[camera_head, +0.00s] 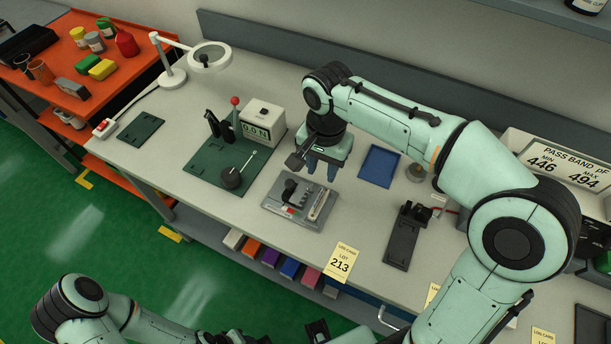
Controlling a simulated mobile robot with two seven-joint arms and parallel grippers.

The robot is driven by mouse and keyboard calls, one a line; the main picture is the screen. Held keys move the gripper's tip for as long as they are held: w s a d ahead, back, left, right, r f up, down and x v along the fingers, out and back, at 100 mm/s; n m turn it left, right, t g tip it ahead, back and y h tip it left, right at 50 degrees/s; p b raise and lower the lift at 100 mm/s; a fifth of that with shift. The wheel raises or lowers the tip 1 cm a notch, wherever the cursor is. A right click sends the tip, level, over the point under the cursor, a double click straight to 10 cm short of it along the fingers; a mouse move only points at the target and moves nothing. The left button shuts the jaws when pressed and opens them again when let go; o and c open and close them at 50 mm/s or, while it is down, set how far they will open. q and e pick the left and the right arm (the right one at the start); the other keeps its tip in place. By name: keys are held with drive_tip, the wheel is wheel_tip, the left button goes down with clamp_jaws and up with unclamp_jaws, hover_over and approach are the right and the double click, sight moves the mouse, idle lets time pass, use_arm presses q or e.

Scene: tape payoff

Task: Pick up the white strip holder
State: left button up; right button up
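A small pale, slotted strip piece (318,206), which may be the white strip holder, lies on the right part of a grey fixture plate (279,217). My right gripper (322,171) hangs above the bench just behind this plate, fingers pointing down. Its two blue-grey fingertips are apart, with nothing seen between them. It looks clear of the strip piece.
The fixture also carries a black-handled clamp (289,190). A green base with a red-knobbed lever (235,115) and a force gauge (263,122) stand left. A blue tray (379,166) lies right of the gripper, a black device (406,236) further right. A yellow lot card (341,262) hangs at the front edge.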

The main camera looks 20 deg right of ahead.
sight(320, 196)
drive_tip(key=f, duration=0.4)
drive_tip(key=f+b, duration=0.1)
drive_tip(key=f, duration=0.2)
drive_tip(key=shift+s+f, duration=0.1)
drive_tip(key=shift+s, duration=0.2)
drive_tip(key=shift+a+f, duration=0.2)
drive_tip(key=shift+f, duration=2.85)
use_arm(q)
drive_tip(key=shift+s+f, duration=0.5)
drive_tip(key=shift+f, duration=0.35)
use_arm(e)
drive_tip(key=shift+c, duration=0.3)
clamp_jaws()
